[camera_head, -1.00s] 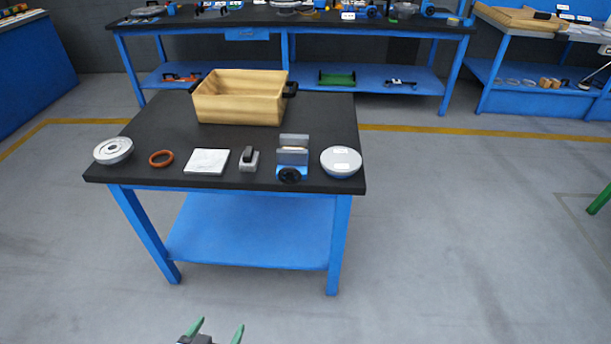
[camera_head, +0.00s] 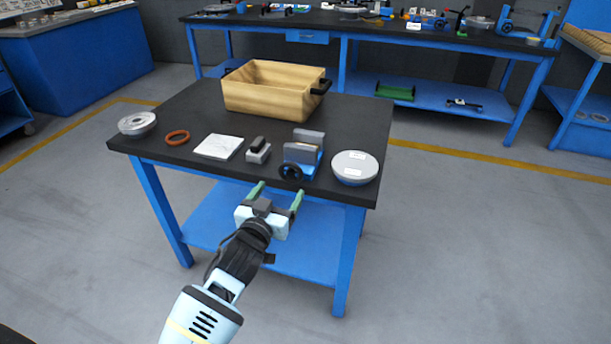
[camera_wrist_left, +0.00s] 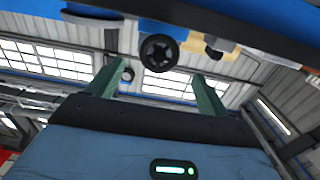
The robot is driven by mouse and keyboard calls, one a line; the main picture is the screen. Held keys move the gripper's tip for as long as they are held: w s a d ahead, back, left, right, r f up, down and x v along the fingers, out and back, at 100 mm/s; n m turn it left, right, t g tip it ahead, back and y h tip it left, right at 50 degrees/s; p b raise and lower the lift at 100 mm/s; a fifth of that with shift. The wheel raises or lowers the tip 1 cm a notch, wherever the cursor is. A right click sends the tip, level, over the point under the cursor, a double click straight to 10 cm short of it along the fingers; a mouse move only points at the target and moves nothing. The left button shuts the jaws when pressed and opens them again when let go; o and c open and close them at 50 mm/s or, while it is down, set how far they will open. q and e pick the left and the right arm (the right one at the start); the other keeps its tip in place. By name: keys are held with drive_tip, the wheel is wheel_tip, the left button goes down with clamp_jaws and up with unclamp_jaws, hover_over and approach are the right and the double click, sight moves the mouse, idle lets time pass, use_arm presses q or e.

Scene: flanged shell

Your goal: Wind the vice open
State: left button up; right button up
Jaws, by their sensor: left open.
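The vice (camera_head: 302,154) is small and blue with grey jaws. It stands near the front edge of the black-topped table, right of centre. Its black handwheel (camera_head: 291,171) faces the front edge; it also shows in the left wrist view (camera_wrist_left: 158,52), between and beyond the green fingertips. My left gripper (camera_head: 279,190) is open and empty, in front of the table edge, just below and short of the handwheel, touching nothing that I can see. It also shows in the left wrist view (camera_wrist_left: 155,85). My right gripper is out of view.
The middle of the tabletop is clear.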

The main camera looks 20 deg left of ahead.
sight(290, 172)
use_arm(q)
drive_tip(key=shift+w+r, duration=0.4)
drive_tip(key=shift+w, duration=0.05)
drive_tip(key=w, duration=0.3)
drive_tip(key=w+b, duration=0.1)
drive_tip(key=w, duration=0.2)
drive_tip(key=shift+w+d, duration=0.2)
drive_tip(key=shift+w, duration=0.55)
drive_tip(key=shift+c, duration=0.2)
drive_tip(key=c, duration=0.9)
drive_tip(key=shift+m, duration=0.4)
